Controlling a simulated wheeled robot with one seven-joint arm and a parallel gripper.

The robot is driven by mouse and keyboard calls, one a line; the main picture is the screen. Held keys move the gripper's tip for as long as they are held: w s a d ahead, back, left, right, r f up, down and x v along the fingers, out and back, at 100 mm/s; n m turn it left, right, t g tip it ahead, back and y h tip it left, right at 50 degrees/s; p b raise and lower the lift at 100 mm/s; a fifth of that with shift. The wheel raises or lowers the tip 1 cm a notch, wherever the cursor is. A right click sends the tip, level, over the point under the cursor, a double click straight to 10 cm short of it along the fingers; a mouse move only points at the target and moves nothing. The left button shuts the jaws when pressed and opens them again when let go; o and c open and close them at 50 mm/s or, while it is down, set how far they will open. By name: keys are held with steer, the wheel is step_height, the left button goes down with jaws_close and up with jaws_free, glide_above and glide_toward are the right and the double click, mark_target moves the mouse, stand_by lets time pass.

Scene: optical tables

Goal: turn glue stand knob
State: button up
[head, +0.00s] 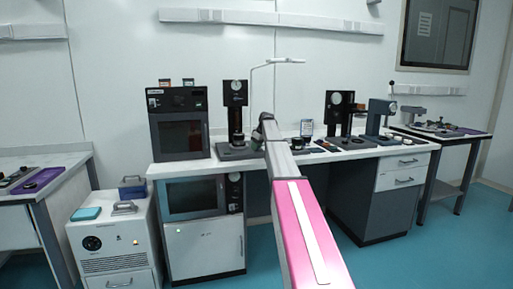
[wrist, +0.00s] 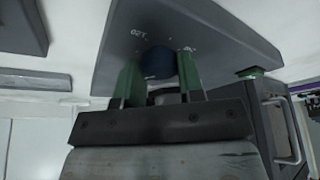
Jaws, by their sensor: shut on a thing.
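In the wrist view my gripper (wrist: 160,82) has its two green fingers on either side of a dark blue round knob (wrist: 158,62), closed on it. The knob sits on the face of a dark grey stand plate (wrist: 215,30) with small white marks around it. The fingers partly hide the knob, so its turn angle cannot be read. In the head view my arm reaches to the bench beside a black stand with a round dial (head: 236,95). The gripper's fingers and the knob cannot be made out there.
The white bench top (head: 385,150) also carries a black oven (head: 180,135) at left and more dial stands (head: 338,110) at right. A thin lamp (head: 286,60) rises behind my arm. Small dark items lie right of my arm. The teal floor (head: 400,260) is clear at right.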

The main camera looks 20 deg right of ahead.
steer(key=m+h, duration=0.1)
steer(key=m, duration=0.2)
steer(key=shift+s+m+t, duration=0.1)
steer(key=shift+m+t, duration=0.3)
steer(key=m+h, duration=0.1)
steer(key=m, duration=0.3)
steer(key=shift+a+m+h, duration=0.1)
steer(key=shift+m+h, duration=0.2)
steer(key=shift+h, duration=0.1)
steer(key=m+h, duration=0.1)
steer(key=m, duration=0.3)
steer(key=shift+h, duration=0.4)
steer(key=shift+a+m+g+h, duration=0.1)
steer(key=shift+m+g+h, duration=0.35)
steer(key=shift+m, duration=1.35)
steer(key=o, duration=0.9)
